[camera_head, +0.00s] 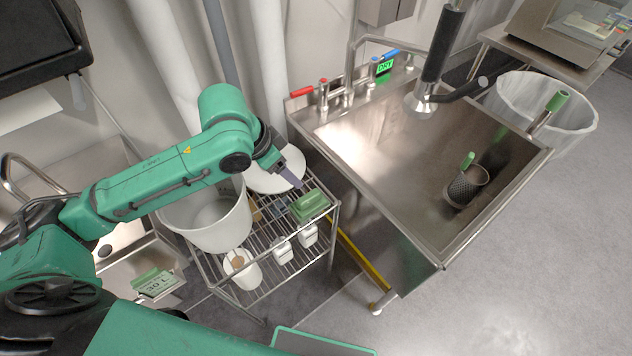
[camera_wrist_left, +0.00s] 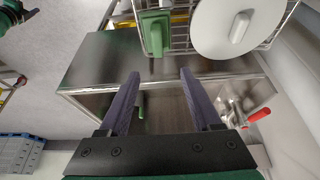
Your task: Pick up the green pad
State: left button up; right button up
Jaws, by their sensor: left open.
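The green pad (camera_head: 309,204) lies on the top shelf of the wire rack (camera_head: 331,232), near its right edge. In the left wrist view the pad (camera_wrist_left: 153,36) shows ahead of the fingers near the top, with a raised green grip along it. My left gripper (camera_head: 294,178) is just above and left of the pad in the head view, apart from it. In the left wrist view the two fingers (camera_wrist_left: 159,75) are spread with nothing between them. My right gripper is not in the frames.
A white bucket (camera_head: 212,225) and a round white lid (camera_head: 268,178) are left of the pad.

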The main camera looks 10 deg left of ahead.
pick_arm(q)
jog(key=f, duration=0.1)
send_near(308, 196)
jog(key=shift+x, duration=1.05)
jog(key=x, duration=0.5)
jog(key=shift+w+d+f, duration=0.1)
jog(key=shift+f, duration=0.25)
jog(key=shift+w+d+f, duration=0.15)
jog(key=shift+f, duration=0.3)
grip_shut()
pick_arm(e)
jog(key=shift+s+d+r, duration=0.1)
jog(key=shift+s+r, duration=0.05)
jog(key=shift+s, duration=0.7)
